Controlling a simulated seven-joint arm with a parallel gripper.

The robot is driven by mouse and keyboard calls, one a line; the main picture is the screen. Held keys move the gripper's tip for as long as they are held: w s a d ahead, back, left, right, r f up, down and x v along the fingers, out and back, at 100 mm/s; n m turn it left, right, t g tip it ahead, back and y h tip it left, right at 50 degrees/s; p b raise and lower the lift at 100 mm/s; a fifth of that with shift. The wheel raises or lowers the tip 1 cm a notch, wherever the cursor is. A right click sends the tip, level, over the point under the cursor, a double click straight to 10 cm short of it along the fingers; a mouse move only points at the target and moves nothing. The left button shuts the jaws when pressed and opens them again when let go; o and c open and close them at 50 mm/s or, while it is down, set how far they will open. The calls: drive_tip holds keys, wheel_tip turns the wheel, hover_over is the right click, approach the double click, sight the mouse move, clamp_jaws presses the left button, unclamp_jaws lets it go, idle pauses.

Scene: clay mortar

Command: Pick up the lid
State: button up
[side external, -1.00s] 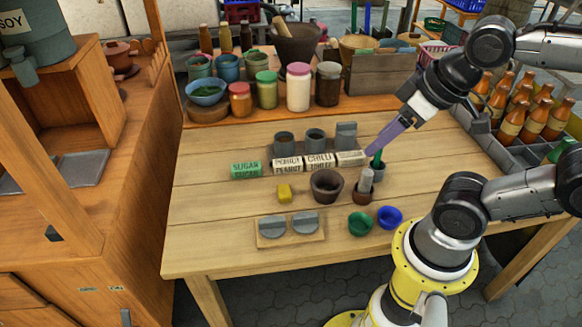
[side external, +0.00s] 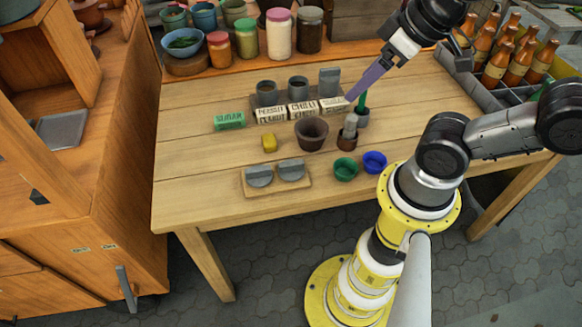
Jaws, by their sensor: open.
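Two round grey lids, the left one (side external: 259,176) and the right one (side external: 291,170), lie side by side on a small wooden board (side external: 249,191) near the table's front edge. My gripper (side external: 350,98), with long purple fingers, points down and left above the back right of the lids. It is open, and I see nothing held in it. Its tips are near the right end of the row of labelled blocks; I cannot tell whether they touch. Two open grey containers (side external: 267,93) (side external: 298,89) and a taller grey piece (side external: 329,82) stand behind those blocks.
A brown clay mortar (side external: 311,134) stands mid-table with a pestle in a cup (side external: 348,132) beside it. Bottles (side external: 495,63) stand at right. The table's left front is clear.

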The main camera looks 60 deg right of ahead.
drive_tip(key=shift+o, duration=1.3)
drive_tip(key=n+g+y, duration=0.1)
drive_tip(key=n+g, duration=0.3)
drive_tip(key=n, duration=0.5)
hover_over(291, 163)
drive_tip(key=f, duration=1.9)
drive_tip(key=shift+s+d+f, duration=0.15)
drive_tip(key=shift+s+f, duration=0.05)
drive_tip(key=shift+f, duration=0.2)
drive_tip(key=shift+w+f, duration=0.15)
drive_tip(key=shift+f, duration=3.15)
